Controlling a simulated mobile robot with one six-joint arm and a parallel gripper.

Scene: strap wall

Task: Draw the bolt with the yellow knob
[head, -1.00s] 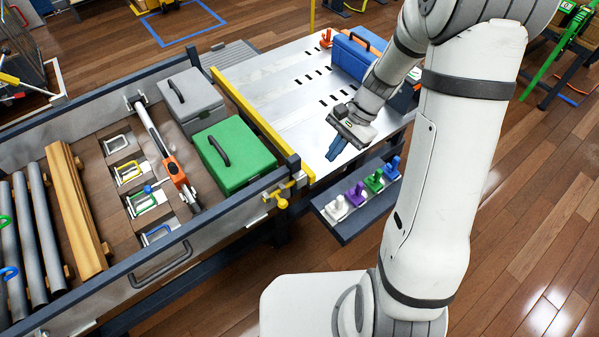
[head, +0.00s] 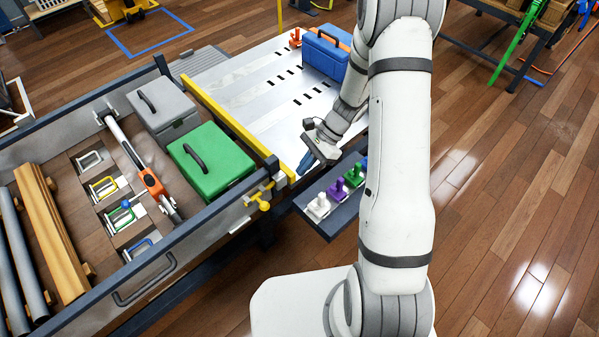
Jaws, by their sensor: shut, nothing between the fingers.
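The yellow-knobbed bolt (head: 264,205) sits on the outer corner of the drawer-like bed, near its right end. Its knob hangs on the outer side, below the dark rail. My gripper (head: 304,172) is to the right of the bolt and a little above it in the picture, over the near edge of the white slotted table (head: 262,72). Its dark blue fingers point down and left, are together and hold nothing. A gap shows between the fingers and the bolt.
A dark shelf (head: 326,227) with white, purple and green knobbed pieces lies just below my gripper. A yellow bar (head: 232,118) runs along the bed's end. The bed holds a green case (head: 212,172) and a grey case (head: 163,108). A blue toolbox (head: 324,55) stands on the table.

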